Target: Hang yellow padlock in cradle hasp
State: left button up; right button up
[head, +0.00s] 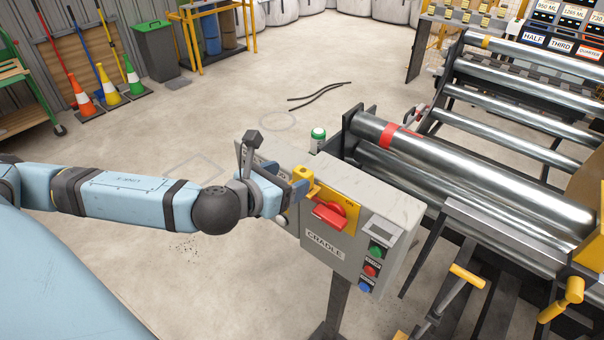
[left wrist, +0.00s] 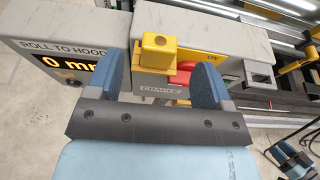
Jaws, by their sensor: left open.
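The yellow padlock (head: 303,180) is at the top left of the yellow switch plate on the grey cradle box (head: 305,250), beside the red rotary switch (head: 328,216). In the left wrist view the padlock (left wrist: 158,52) stands between the two blue finger pads, with a gap on each side. My left gripper (head: 289,192) is open around it; it also shows in the left wrist view (left wrist: 165,84). The padlock's shackle and the hasp are hidden, so I cannot tell whether they are joined.
The box carries green, red and blue buttons (head: 371,270) and stands on a post (head: 335,305). A display box (left wrist: 60,65) adjoins it at the left. Steel rollers (head: 460,165) fill the right side. A green-topped can (head: 318,138) is behind the box. The floor at left is mostly clear.

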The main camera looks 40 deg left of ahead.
pick_arm(q)
jog(key=p+v, duration=0.4)
jog(key=v, duration=0.2)
jog(key=shift+p, duration=0.35)
jog(key=shift+s+r, duration=0.1)
jog(key=shift+s, duration=0.05)
jog(key=s+d+f+n+g, duration=0.1)
jog(key=d+f+n, duration=0.3)
jog(key=f+n, duration=0.5)
jog(key=s+d+f+n+g+h, duration=0.1)
jog(key=s+d+f+n, duration=0.2)
jog(key=f+n, duration=0.6)
jog(key=s+d+f+n+g+h, duration=0.1)
jog(key=d+f+n, duration=0.4)
jog(key=f+n, duration=0.5)
jog(key=s+n, duration=0.1)
jog(key=n, duration=0.5)
jog(key=shift+s+d+g, duration=0.2)
jog(key=shift+s+g, duration=0.1)
jog(key=shift+s, duration=0.1)
